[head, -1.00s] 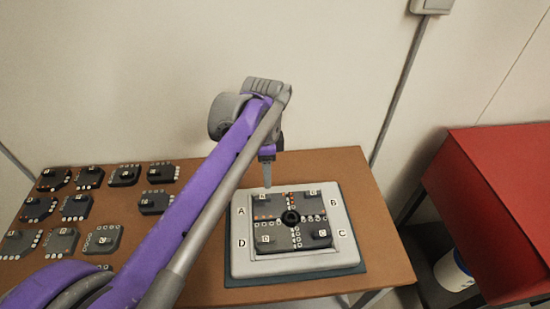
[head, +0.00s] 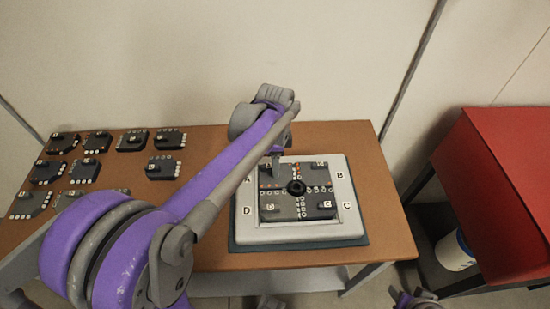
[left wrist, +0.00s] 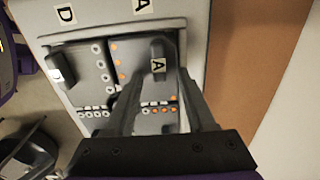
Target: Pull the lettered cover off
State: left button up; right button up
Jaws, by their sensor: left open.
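A white frame (head: 352,215) lettered A, B, C and D surrounds dark grey cover pieces, with a round black knob (head: 296,188) at their centre. The upper-left piece, the A cover (left wrist: 158,88), carries a raised grip tab (left wrist: 158,58) marked A. My left gripper (head: 277,168) is over this A cover. In the left wrist view the left gripper (left wrist: 160,72) is open, its two fingers on either side of the tab. I cannot tell whether they touch it. In the head view the gripper and arm partly hide the A cover. My right gripper does not show clearly.
Several loose dark lettered pieces (head: 165,168) lie on the brown table (head: 385,225) to the left. The frame rests on a dark green mat (head: 355,240). A red bench (head: 510,160) stands to the right, with a white container (head: 455,250) beneath it.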

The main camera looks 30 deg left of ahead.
pick_arm(q)
jog(key=shift+c, duration=0.2)
grip_shut()
dwell(2.0)
